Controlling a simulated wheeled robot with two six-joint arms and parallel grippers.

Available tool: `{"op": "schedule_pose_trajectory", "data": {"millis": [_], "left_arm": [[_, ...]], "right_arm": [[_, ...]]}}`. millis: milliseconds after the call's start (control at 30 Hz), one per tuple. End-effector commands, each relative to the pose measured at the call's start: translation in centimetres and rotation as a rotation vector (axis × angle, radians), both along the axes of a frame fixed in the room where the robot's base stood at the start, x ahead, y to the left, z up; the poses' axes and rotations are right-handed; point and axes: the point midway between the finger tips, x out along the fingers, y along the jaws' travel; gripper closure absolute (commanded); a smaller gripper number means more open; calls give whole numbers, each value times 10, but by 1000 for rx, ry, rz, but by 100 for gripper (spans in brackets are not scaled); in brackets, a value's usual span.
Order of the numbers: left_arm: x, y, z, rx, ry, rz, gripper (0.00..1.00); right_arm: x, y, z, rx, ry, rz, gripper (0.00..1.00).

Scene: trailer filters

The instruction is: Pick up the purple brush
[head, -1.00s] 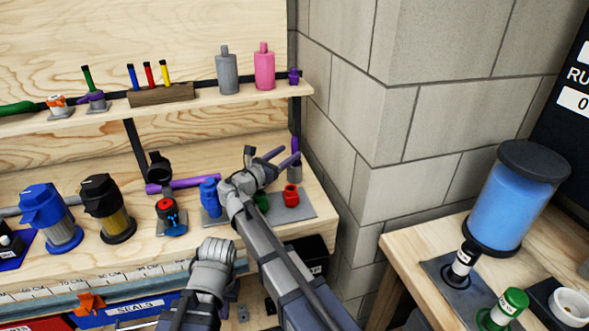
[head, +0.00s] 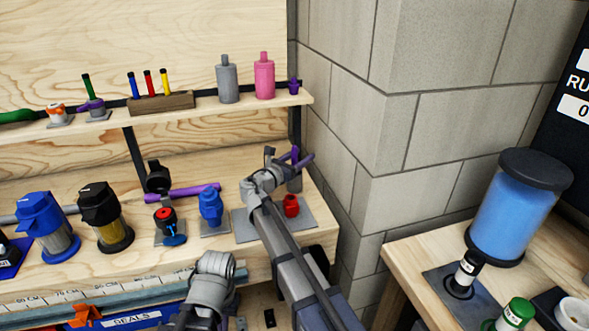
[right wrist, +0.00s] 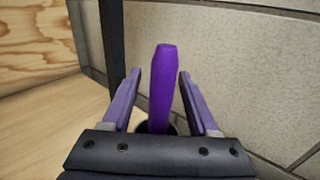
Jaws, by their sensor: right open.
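The purple brush (right wrist: 162,88) stands upright in a holder; its purple handle fills the middle of the right wrist view. In the head view the brush (head: 295,153) shows at the right end of the workbench, in a grey cup (head: 295,182). My right gripper (right wrist: 160,74) is open, with one finger on each side of the handle and gaps showing between. It also shows in the head view (head: 287,158), partly in front of the brush. The lower end of the brush is hidden by the gripper body.
A red container (head: 291,206) sits on a grey mat (head: 245,232) close to my right arm. A blue bottle (head: 210,206) and a purple rod (head: 182,192) are to the left. The block wall (head: 335,165) is close on the right. A shelf (head: 205,107) with bottles is above.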

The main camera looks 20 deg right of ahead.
Motion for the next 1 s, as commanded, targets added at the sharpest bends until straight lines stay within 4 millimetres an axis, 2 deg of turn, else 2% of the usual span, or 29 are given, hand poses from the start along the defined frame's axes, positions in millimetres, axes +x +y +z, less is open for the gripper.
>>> {"op": "schedule_pose_trajectory", "data": {"millis": [100, 600, 1000], "left_arm": [[0, 0, 0, 0, 0, 0, 100], [0, 0, 0, 0, 0, 0, 100], [0, 0, 0, 0, 0, 0, 100]], "right_arm": [[-1, 0, 0, 0, 0, 0, 42], [-1, 0, 0, 0, 0, 0, 98], [-1, 0, 0, 0, 0, 0, 100]]}}
